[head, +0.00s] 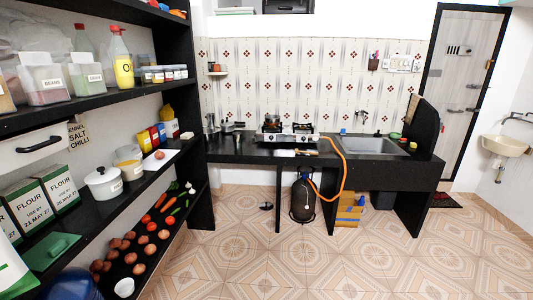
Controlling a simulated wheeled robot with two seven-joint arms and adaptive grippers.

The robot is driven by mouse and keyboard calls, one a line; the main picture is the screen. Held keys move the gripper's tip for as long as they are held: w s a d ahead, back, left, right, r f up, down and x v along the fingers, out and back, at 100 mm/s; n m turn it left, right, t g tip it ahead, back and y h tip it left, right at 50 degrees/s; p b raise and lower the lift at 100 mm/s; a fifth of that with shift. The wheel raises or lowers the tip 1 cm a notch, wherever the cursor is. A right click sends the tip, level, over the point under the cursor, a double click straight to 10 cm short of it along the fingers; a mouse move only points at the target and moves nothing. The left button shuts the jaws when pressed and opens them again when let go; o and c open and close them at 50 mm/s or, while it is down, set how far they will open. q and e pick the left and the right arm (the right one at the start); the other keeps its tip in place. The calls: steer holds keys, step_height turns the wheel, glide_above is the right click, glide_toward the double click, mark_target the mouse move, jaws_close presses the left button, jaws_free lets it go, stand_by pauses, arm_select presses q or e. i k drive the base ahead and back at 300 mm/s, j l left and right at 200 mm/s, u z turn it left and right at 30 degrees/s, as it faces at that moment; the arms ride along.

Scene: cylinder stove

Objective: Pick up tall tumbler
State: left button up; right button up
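A tall, narrow metallic vessel, which looks like the tall tumbler (210,122), stands at the left end of the black counter (245,150) in the head view. It is small and far off, so its details are hard to tell. Other small metal vessels (227,126) stand just to its right. Neither of my grippers is in view.
Black shelves (95,103) with jars, flour boxes, a white pot (103,183) and vegetables line the left side. A stove (287,133) and sink (370,146) are on the counter. A gas cylinder (302,200) with an orange hose stands below. The tiled floor (300,260) is open.

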mark_target(238, 141)
steer(key=i, duration=2.45)
